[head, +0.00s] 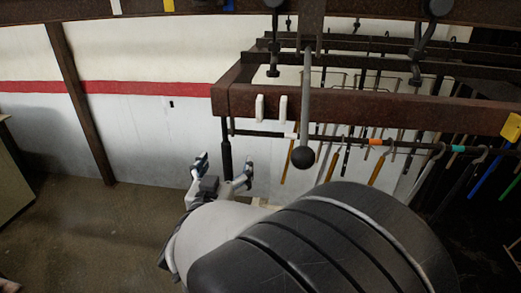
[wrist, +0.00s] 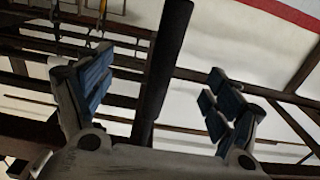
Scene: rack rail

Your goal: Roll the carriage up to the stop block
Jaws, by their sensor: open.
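My gripper (head: 223,170) is open, its blue-padded fingers spread, below the left end of the brown beam. A dark upright bar (head: 226,158) hangs from that end. In the wrist view the dark bar (wrist: 164,70) runs between the open fingers (wrist: 155,100), with a gap to each. Whether it belongs to the carriage I cannot tell. A yellow block (head: 511,127) sits at the right end of the beam; it may be the stop block. The carriage cannot be made out with certainty.
A grey rod with a black ball (head: 303,157) hangs in front of the brown beam (head: 350,107). Two white tabs (head: 271,107) sit on the beam. Several hooks and handled tools hang from a dark rail (head: 400,143) to the right. Floor at the left (head: 110,235) is clear.

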